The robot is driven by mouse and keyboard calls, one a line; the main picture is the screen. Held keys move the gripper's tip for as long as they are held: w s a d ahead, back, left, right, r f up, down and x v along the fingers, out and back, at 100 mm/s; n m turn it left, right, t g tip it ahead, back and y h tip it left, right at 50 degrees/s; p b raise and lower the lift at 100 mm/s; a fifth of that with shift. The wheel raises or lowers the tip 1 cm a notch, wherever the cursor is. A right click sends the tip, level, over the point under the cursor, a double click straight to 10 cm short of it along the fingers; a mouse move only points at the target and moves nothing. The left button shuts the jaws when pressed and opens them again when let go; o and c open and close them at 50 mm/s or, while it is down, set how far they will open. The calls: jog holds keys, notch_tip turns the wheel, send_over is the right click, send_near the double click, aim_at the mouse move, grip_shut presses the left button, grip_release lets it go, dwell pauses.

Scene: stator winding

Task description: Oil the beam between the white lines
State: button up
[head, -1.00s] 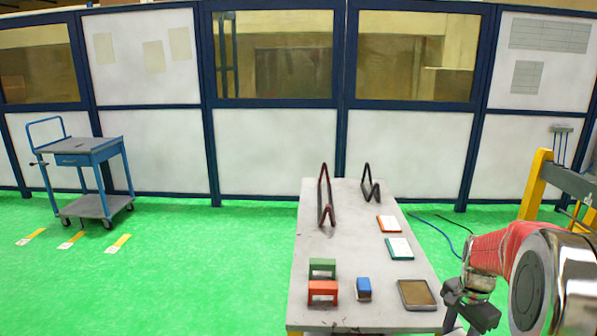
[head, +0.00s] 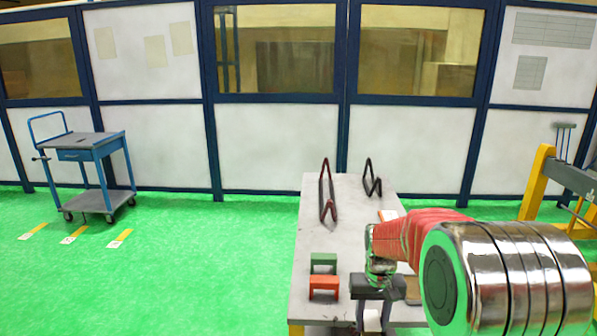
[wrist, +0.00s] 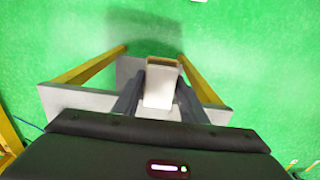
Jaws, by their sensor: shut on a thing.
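A grey beam (head: 572,178) on yellow legs is at the right edge of the head view. It is cut off by the frame, and I see no white lines on it. In the head view my gripper (head: 373,318) hangs down at the near right part of the grey table (head: 345,225). In the wrist view my gripper (wrist: 160,95) is shut on a pale block (wrist: 159,88) with a tan end. I cannot tell exactly which object this is. My arm crosses the lower right of the head view and hides part of the table.
A blue trolley (head: 85,165) is at left.

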jog(key=a, duration=0.3)
jog(key=shift+n, duration=0.3)
jog(key=s+f, duration=0.4)
jog(key=f, duration=1.1)
jog(key=shift+d+f, duration=0.1)
